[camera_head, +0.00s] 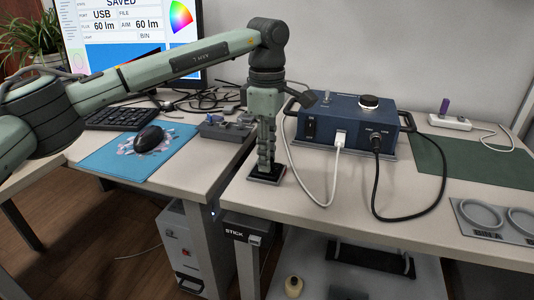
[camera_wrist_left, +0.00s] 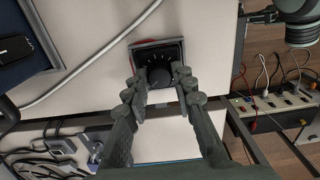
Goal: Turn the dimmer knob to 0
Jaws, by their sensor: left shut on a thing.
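The dimmer knob (camera_wrist_left: 159,76) is a round black knob on a small square black dimmer plate (camera_wrist_left: 146,49) with a red edge, seen in the wrist view. In the head view the plate (camera_head: 266,179) lies near the front left edge of the right table, and the gripper hides the knob. My left gripper (camera_head: 267,166) points straight down over it. In the wrist view the left gripper's fingers (camera_wrist_left: 160,84) are shut on the knob, one on each side. The knob's pointer cannot be read. My right gripper is not in view.
A blue instrument box (camera_head: 345,124) with a black and silver knob on top stands right of the gripper. A white cable (camera_head: 313,193) loops close by, and a black cable (camera_head: 398,217) lies further right. A blue mouse pad (camera_head: 128,158) lies on the left table.

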